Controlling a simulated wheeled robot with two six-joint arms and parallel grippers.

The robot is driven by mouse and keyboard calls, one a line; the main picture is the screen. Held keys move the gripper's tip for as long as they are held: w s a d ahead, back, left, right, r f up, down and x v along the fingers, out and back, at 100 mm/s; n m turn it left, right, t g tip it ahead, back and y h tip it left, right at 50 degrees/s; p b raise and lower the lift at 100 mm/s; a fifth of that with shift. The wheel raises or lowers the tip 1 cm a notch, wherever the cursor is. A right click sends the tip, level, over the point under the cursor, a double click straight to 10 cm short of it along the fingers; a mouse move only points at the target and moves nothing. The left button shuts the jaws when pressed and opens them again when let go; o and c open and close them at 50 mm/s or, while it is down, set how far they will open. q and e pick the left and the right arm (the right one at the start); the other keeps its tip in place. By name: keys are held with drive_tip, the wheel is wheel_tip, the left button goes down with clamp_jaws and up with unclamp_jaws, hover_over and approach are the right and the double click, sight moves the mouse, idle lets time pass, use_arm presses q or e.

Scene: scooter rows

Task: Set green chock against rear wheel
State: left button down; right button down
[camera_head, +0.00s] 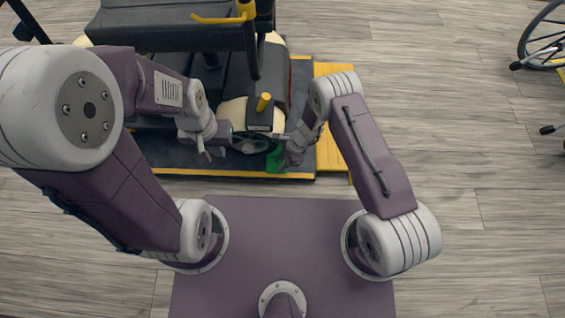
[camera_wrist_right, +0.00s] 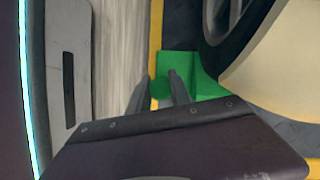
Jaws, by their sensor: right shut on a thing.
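The green chock (camera_head: 275,160) is on or just above the dark platform in the head view, beside the scooter's rear wheel (camera_head: 250,144). My right gripper (camera_head: 281,158) is shut on the chock. In the right wrist view the green chock (camera_wrist_right: 199,80) shows at the fingers (camera_wrist_right: 160,90), close to the dark tyre (camera_wrist_right: 243,30). I cannot tell whether chock and tyre touch. My left gripper (camera_head: 206,153) hangs left of the wheel, away from the chock; its fingers look apart with nothing between them.
The scooter (camera_head: 266,80) with its dark seat stands on a platform (camera_head: 230,174) edged in yellow. A yellow ramp (camera_head: 333,140) lies at its right side. A wheelchair wheel (camera_head: 545,35) is at the far right. The wooden floor between is clear.

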drive_tip(key=shift+w+a+r, duration=0.15)
drive_tip(key=shift+a+r, duration=0.05)
drive_tip(key=shift+a, duration=0.9)
idle(0.6)
drive_tip(key=c, duration=1.1)
unclamp_jaws()
drive_tip(key=s+d+p+v, duration=0.1)
drive_tip(key=p+v, duration=0.5)
drive_tip(key=v, duration=0.3)
drive_tip(key=shift+w+d, duration=0.15)
drive_tip(key=shift+w, duration=0.2)
drive_tip(key=shift+f, duration=0.15)
